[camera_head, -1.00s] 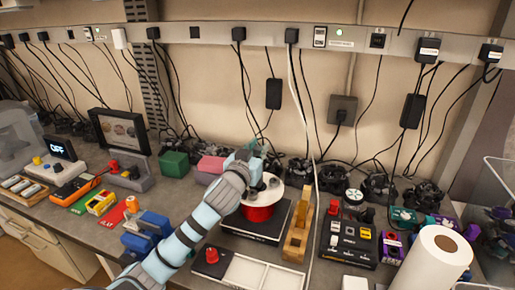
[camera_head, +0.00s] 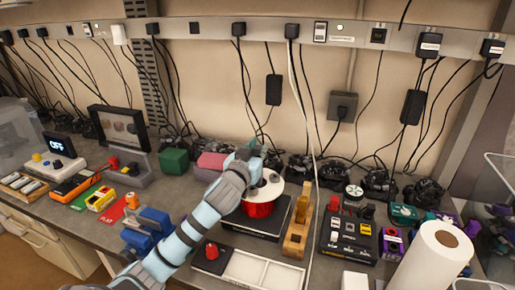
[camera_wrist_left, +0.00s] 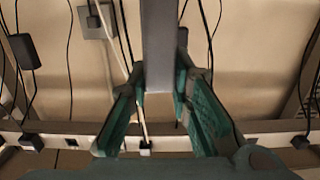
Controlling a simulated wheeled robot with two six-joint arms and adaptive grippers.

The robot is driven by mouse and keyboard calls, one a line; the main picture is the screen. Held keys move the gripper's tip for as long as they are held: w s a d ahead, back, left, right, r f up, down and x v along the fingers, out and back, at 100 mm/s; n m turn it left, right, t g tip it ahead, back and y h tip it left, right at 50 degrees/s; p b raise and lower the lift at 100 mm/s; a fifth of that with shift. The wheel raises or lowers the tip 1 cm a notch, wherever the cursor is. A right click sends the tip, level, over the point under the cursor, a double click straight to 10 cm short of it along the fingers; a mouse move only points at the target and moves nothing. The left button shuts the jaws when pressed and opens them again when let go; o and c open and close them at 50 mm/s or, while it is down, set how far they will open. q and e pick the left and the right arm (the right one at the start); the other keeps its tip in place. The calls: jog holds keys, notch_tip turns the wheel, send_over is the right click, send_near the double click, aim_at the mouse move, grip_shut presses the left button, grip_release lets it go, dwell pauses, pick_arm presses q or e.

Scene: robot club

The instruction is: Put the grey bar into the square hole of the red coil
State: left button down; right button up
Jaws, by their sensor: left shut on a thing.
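The red coil (camera_head: 259,210) with a white top flange (camera_head: 271,190) stands upright on a black base (camera_head: 246,224) near the middle of the bench in the head view. My left gripper (camera_head: 253,160) is above and behind the coil's top, with my wrist covering part of the flange. In the left wrist view my left gripper (camera_wrist_left: 160,105) is shut on the grey bar (camera_wrist_left: 160,45), which runs between the fingers. In the head view the bar and the square hole cannot be made out behind my gripper. My right gripper is out of view.
A wooden block stand (camera_head: 297,236) stands right of the coil. A white tray (camera_head: 262,272) with a red knob (camera_head: 211,252) lies in front. Cables hang along the wall.

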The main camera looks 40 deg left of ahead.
pick_arm(q)
jog(key=shift+f+b, duration=0.6)
jog(key=shift+f, duration=0.35)
jog(key=shift+f+b, duration=0.55)
jog(key=shift+f, duration=0.3)
jog(key=c, duration=1.4)
grip_release()
jog(key=shift+s+d, duration=0.1)
notch_tip(320, 180, up, 8)
jog(key=p, duration=0.8)
jog(key=shift+r, duration=0.15)
